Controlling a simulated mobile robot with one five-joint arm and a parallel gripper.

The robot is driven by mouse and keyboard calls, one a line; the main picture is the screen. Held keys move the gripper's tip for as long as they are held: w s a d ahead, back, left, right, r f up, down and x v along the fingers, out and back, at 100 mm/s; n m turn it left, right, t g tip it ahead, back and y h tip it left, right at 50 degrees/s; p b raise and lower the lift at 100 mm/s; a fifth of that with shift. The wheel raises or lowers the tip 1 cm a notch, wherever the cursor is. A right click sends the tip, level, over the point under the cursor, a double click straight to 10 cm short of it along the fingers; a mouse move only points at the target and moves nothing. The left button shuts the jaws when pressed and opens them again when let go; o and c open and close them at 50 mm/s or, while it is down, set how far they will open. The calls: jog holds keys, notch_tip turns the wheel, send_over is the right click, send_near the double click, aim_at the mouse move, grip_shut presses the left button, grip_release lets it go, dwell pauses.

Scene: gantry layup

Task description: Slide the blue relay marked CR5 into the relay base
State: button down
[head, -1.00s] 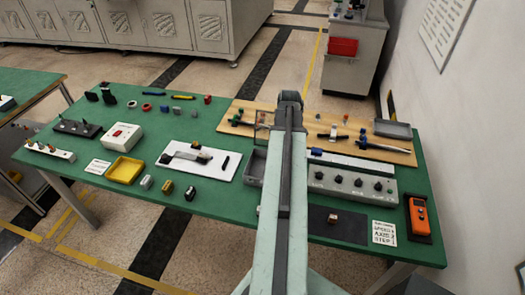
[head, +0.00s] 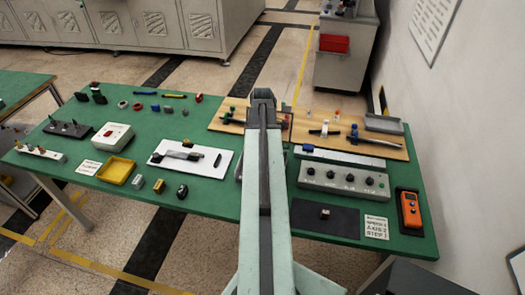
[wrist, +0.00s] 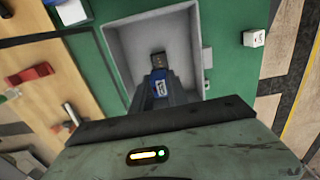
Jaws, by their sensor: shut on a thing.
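In the wrist view my gripper (wrist: 160,97) is shut on a blue relay (wrist: 157,86) with a white label whose marking is too small to read. A dark squarish piece (wrist: 158,61) shows just beyond the blue part; I cannot tell whether it belongs to the relay. Both appear over the inside of a grey tray (wrist: 120,42) on the green table. In the head view my arm hides the gripper and the relay. I cannot pick out the relay base with certainty.
A wooden board (head: 391,147) with tools lies at the back right. A grey box with black knobs (head: 343,180) and an orange meter (head: 410,210) stand right of my arm. Left are a white board (head: 221,170), a yellow tray (head: 118,170) and several small blocks.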

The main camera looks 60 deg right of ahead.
jog(key=shift+f, duration=0.15)
notch_tip(320, 180, down, 6)
jog(key=b, duration=0.6)
jog(key=shift+r, duration=0.2)
jog(key=shift+f+b, duration=0.9)
jog(key=shift+f, duration=0.05)
dwell(0.8)
jog(key=c, duration=1.2)
grip_release()
notch_tip(320, 180, up, 8)
jog(key=p, duration=0.8)
jog(key=shift+r, duration=0.1)
